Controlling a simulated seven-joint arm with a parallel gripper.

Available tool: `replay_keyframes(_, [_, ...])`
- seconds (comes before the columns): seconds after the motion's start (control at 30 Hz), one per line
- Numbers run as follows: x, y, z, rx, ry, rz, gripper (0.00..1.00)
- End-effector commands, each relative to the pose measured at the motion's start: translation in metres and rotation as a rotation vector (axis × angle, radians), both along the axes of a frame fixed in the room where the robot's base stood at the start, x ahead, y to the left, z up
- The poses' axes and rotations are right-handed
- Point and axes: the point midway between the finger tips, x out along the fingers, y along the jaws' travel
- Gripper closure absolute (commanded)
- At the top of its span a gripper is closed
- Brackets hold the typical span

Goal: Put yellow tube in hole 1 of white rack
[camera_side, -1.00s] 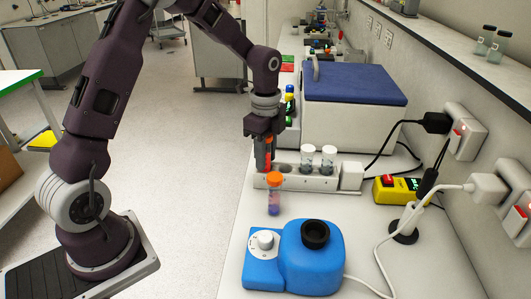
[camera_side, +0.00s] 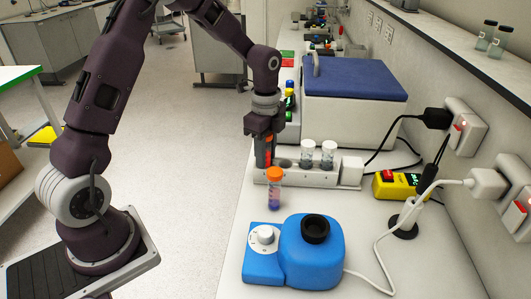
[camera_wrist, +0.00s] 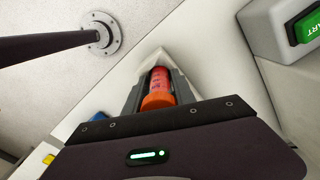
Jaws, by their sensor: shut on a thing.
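My gripper (camera_side: 264,152) is shut on an orange-capped tube with a red body (camera_wrist: 159,88), held upright at the left end of the white rack (camera_side: 325,182). In the wrist view the orange cap faces the camera between the fingers. Whether the tube's lower end is in a hole is hidden by the fingers. Two white-capped tubes (camera_side: 308,155) (camera_side: 328,156) stand in the rack, right of my gripper. An open hole (camera_side: 284,163) shows beside my gripper. No tube clearly looks yellow.
An orange-capped tube with purple contents (camera_side: 275,190) stands in front of the rack. A blue mixer (camera_side: 312,255) is nearer the front. A blue-lidded white box (camera_side: 354,115) is behind the rack. A yellow device (camera_side: 397,186) and cables lie right.

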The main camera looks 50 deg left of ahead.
Motion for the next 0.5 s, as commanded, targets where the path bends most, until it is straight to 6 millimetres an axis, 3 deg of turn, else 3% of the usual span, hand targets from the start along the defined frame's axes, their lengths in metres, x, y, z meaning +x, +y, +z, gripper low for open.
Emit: replay_keyframes(0.5, [0.0,0.0,0.023,0.0,-0.001,-0.001,1.0])
